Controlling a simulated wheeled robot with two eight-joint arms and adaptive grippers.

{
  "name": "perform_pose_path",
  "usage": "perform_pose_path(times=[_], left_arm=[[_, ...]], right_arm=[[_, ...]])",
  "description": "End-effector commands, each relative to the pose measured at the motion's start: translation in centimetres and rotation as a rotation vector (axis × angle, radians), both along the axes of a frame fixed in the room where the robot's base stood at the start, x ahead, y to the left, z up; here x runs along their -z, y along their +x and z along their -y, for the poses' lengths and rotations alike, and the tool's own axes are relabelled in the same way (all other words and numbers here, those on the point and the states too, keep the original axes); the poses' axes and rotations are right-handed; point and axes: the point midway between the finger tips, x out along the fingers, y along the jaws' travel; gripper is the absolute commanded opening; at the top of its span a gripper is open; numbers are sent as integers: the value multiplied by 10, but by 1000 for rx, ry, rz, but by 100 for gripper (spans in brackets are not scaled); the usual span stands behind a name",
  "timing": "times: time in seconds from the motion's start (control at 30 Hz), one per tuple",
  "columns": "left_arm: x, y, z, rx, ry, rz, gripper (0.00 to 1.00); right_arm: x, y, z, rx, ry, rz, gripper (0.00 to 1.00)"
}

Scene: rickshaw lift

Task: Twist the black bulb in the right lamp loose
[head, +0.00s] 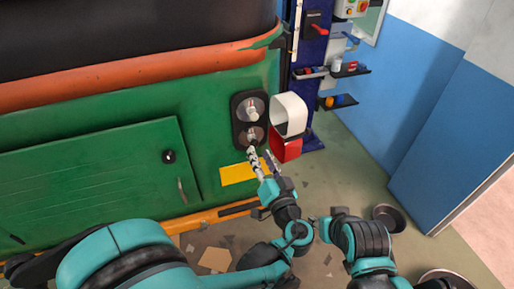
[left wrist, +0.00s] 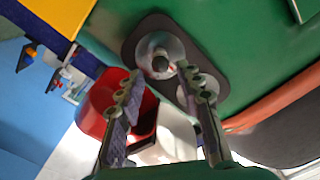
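The right lamp (head: 235,120) is a dark plate with two round clear lenses on the green body's right end. The second lens lies partly behind one finger. My left gripper (head: 261,154) is just below the lower lens in the head view. Contact is not visible.
A white open box (head: 290,113) and a red box (head: 287,148) stick out right of the lamp. A yellow plate (head: 238,174) is below it. A blue post with small shelves (head: 345,72) stands behind. Metal bowls (head: 388,217) lie on the floor at right.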

Motion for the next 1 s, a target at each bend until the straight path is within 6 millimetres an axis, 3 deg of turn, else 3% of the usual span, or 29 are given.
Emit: perform_pose_path(times=[0.27,0.43,0.7,1.0], left_arm=[[-1,40,-14,-4,0,-1,36],[-2,38,-12,0,293,-96,36],[1,38,-12,-1,707,-231,36],[0,38,-12,-2,920,-300,36]], right_arm=[[-5,0,0,0,0,0,40],[-14,0,0,0,0,0,40],[1,0,0,0,0,0,40],[4,0,0,0,0,0,40]])
